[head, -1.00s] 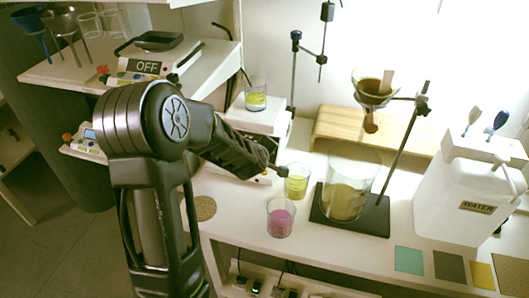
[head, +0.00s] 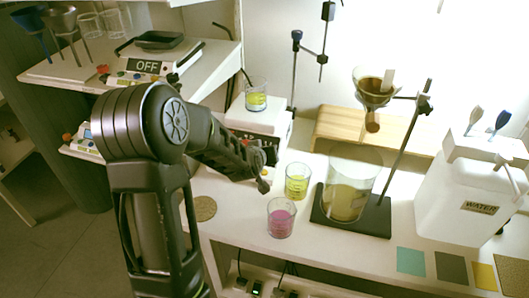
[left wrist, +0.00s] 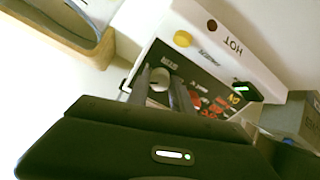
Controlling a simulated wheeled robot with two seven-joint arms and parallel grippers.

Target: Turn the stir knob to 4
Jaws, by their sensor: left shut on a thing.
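The white hotplate stirrer (head: 262,120) stands at the back of the bench, with a beaker of yellow-green liquid (head: 256,96) on top. In the left wrist view its dark control panel (left wrist: 207,82) shows upside down, with small lit figures. My left gripper (head: 267,168) is at the front of the stirrer in the head view. In the left wrist view its two fingers (left wrist: 160,88) are shut on a pale round knob (left wrist: 159,78) on the panel. The knob's pointer and setting cannot be read. In the head view the gripper hides the knob.
A yellow beaker (head: 297,181) and a pink beaker (head: 281,218) stand close to the gripper's right. A large beaker (head: 348,190) stands on a dark stand base (head: 372,220). A white water container (head: 465,200) is at the right. A balance (head: 160,65) sits on the upper left shelf.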

